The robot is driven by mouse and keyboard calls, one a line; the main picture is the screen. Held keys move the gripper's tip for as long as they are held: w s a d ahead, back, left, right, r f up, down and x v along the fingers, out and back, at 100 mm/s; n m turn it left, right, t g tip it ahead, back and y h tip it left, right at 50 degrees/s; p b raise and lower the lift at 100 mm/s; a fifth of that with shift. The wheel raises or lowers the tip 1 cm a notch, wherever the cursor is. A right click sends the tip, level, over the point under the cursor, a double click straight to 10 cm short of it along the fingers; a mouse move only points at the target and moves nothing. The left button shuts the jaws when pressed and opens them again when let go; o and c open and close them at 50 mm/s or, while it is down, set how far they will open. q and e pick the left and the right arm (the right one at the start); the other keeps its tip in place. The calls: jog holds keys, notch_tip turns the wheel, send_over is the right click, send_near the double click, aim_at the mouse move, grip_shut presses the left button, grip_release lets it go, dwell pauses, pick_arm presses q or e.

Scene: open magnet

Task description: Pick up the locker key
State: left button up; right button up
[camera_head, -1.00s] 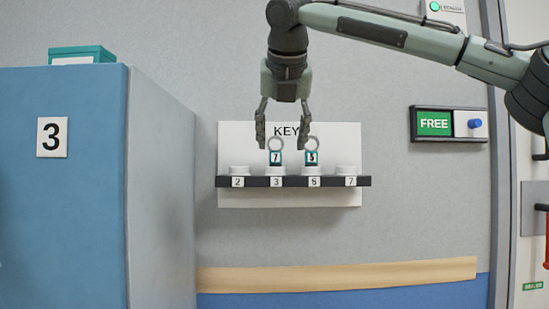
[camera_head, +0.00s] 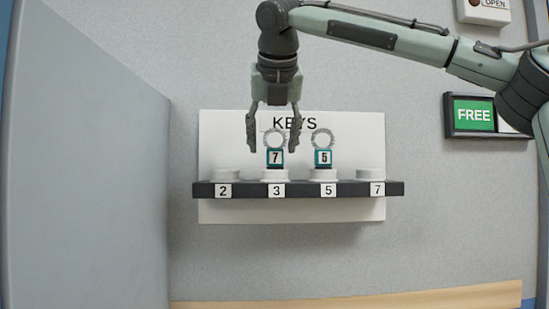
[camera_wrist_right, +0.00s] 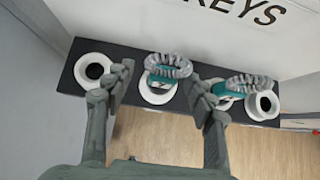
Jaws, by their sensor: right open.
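Two keys with ring tops and teal number tags stand on a dark rack. The key tagged 7 (camera_head: 275,157) stands in the white holder labelled 3 (camera_head: 276,176). The key tagged 5 (camera_head: 323,157) stands in the holder labelled 5 (camera_head: 323,175). My right gripper (camera_head: 274,148) is open and empty, pointing down, its fingers to either side of the 7 key's ring in the head view. In the right wrist view the ring of the 7 key (camera_wrist_right: 168,66) shows between and beyond the fingertips, with no contact clear. My left gripper is not in view.
The rack (camera_head: 300,190) is on a white KEYS board (camera_head: 290,212) on the wall. Holders 2 (camera_head: 227,175) and 7 (camera_head: 370,175) are empty. A grey cabinet side (camera_head: 90,160) stands at left. A green FREE sign (camera_head: 473,113) is at right.

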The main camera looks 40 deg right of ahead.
aim_at(274, 164)
jog(key=x, duration=0.6)
jog(key=shift+d+f, duration=0.3)
jog(key=shift+d, duration=0.1)
jog(key=c, duration=1.1)
